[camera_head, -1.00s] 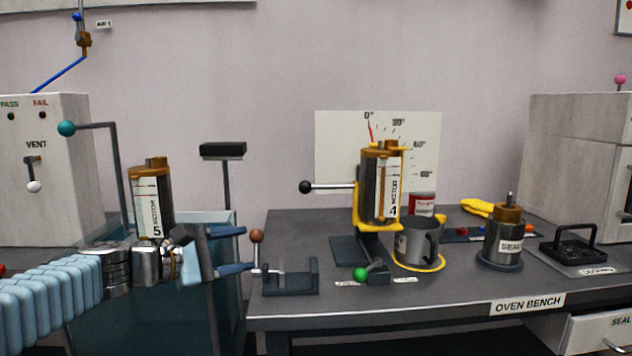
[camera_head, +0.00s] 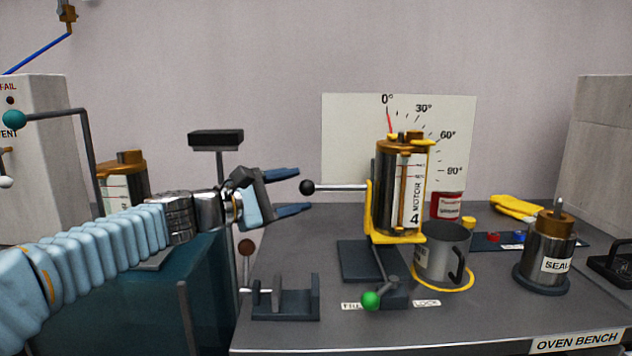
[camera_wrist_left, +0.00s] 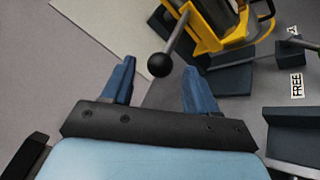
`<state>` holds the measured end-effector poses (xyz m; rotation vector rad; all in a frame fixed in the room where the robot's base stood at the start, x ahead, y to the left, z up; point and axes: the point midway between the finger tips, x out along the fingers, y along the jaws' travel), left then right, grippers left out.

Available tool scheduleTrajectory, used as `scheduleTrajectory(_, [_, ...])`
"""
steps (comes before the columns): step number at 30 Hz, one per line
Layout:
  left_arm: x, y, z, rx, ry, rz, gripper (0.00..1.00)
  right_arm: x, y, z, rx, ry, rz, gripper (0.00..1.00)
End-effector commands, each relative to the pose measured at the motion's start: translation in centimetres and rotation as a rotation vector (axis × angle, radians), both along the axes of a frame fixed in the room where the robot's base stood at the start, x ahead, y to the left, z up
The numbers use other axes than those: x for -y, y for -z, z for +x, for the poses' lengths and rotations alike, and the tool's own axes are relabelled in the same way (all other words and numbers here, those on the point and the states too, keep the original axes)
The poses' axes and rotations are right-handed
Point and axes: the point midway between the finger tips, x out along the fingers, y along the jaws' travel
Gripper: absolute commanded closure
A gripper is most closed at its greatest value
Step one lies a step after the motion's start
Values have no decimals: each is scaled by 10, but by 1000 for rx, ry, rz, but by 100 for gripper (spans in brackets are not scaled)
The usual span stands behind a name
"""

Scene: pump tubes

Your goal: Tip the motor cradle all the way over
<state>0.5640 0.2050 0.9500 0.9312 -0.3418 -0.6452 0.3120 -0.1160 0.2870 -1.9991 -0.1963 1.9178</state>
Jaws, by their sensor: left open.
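The yellow motor cradle (camera_head: 370,212) stands upright on the oven bench and holds the motor marked 4 (camera_head: 404,190). A red pointer by the angle board (camera_head: 350,130) is near 0°. The cradle's lever has a black ball (camera_head: 307,187) and sticks out to the left. My left gripper (camera_head: 296,191) is open, its blue fingers pointing at the ball. In the left wrist view the ball (camera_wrist_left: 160,65) lies just ahead of and between the fingertips (camera_wrist_left: 158,82), not gripped. A green-knobbed lever (camera_head: 370,300) sits at the cradle's foot between two labels, one reading LOCK. My right gripper is not in view.
A metal mug (camera_head: 442,252) stands in a yellow ring right of the cradle. A seal pot (camera_head: 550,250) and yellow gloves (camera_head: 515,206) are further right. A small dark stand (camera_head: 285,303) is at the front left of the bench. Motor 5 (camera_head: 122,183) is behind my left arm.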

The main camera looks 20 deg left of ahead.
Motion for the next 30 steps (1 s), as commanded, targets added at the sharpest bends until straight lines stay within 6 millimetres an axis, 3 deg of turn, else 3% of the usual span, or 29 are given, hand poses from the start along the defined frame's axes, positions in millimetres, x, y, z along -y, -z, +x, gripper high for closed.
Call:
scheduleTrajectory(3, [16,-2,19,-2,3,-1,42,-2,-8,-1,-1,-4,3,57])
scheduleTrajectory(9, [32,-1,38,0,1,0,42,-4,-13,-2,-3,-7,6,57])
scheduleTrajectory(20, [36,0,43,1,-1,2,42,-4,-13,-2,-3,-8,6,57])
scheduleTrajectory(30, [36,0,43,0,-1,1,92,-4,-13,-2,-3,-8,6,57])
